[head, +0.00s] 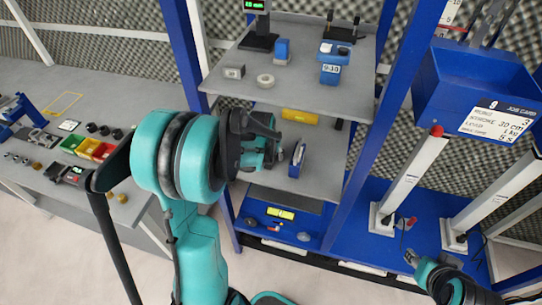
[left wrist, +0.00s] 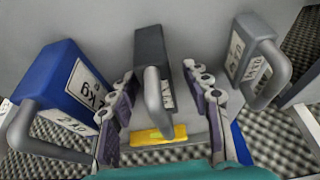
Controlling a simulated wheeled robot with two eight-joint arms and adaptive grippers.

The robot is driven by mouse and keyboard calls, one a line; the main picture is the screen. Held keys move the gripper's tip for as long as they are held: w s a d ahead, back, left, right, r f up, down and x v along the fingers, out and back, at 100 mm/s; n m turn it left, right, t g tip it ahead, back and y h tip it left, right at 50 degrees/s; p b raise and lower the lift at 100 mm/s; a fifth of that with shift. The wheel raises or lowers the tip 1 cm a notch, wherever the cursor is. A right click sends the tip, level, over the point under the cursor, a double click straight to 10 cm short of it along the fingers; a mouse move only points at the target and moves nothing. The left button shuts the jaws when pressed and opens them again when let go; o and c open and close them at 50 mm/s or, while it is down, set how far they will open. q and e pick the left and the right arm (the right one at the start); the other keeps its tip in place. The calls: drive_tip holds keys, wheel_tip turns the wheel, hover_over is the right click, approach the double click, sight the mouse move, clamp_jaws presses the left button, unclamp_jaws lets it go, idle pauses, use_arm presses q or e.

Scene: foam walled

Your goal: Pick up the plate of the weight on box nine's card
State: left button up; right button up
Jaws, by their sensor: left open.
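The blue box nine (head: 470,82) hangs at the right of the head view. Its job card (head: 497,120) shows a 9 and a load line that seems to read 1 kg. My left gripper (head: 278,143) reaches into the middle shelf. In the left wrist view, its open fingers (left wrist: 165,105) stand on both sides of a dark grey weight plate (left wrist: 150,48) with a grey handle. Its label is mostly hidden. A blue plate (left wrist: 50,80) stands to the left and a light grey plate (left wrist: 243,45) to the right. My right gripper (head: 411,258) is low at the right, small in view.
The upper shelf (head: 225,82) carries several small items. A lower blue shelf (head: 255,208) holds small parts. Blue posts (head: 372,150) flank the shelves. A grey bench (head: 120,95) with coloured bins (head: 88,148) stands at the left.

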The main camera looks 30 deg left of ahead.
use_arm(q)
drive_tip(key=shift+r, duration=0.1)
clamp_jaws()
